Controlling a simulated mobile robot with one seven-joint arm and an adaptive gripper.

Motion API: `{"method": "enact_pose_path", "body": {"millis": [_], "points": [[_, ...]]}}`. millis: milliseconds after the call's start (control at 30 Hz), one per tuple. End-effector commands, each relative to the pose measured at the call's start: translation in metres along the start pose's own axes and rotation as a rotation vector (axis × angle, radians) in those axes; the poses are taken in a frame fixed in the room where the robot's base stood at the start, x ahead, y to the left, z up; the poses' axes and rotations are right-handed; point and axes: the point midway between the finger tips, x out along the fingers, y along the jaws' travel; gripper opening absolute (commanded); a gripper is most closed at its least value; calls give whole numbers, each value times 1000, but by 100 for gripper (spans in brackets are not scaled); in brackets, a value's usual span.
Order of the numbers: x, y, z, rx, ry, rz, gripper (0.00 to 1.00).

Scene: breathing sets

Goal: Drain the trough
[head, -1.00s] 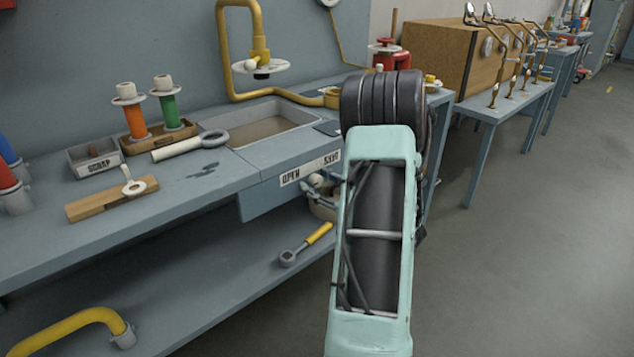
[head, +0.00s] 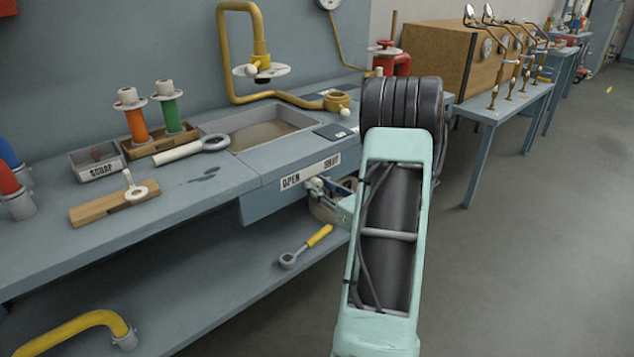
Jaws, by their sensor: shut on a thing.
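The trough (head: 277,139) is a grey basin sunk in the bench top, with a brownish, flat floor or liquid inside; I cannot tell which. Below its front edge is a white label (head: 311,172) reading OPEN at left and SHUT at right. My gripper (head: 322,187) is under this label, partly hidden behind my arm. It is shut on what looks like a small lever with a pale knob (head: 316,184), nearer the OPEN end. A round container (head: 322,211) shows partly beneath, mostly hidden.
A yellow-handled wrench (head: 306,246) lies on the lower shelf. A yellow pipe (head: 227,60) rises behind the trough. A scrap box (head: 97,162), orange and green spools and a wooden block (head: 112,206) stand at left.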

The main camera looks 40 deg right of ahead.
Motion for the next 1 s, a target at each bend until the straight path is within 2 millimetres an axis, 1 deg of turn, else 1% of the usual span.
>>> {"method": "enact_pose_path", "body": {"millis": [200, 500, 700, 1000], "points": [[-1, -1, 2, 183, 2, -3, 1], [-1, 0, 1, 384, 4, -2, 1], [-1, 0, 0, 462, 3, -2, 1], [-1, 0, -2, 499, 4, -1, 1]]}}
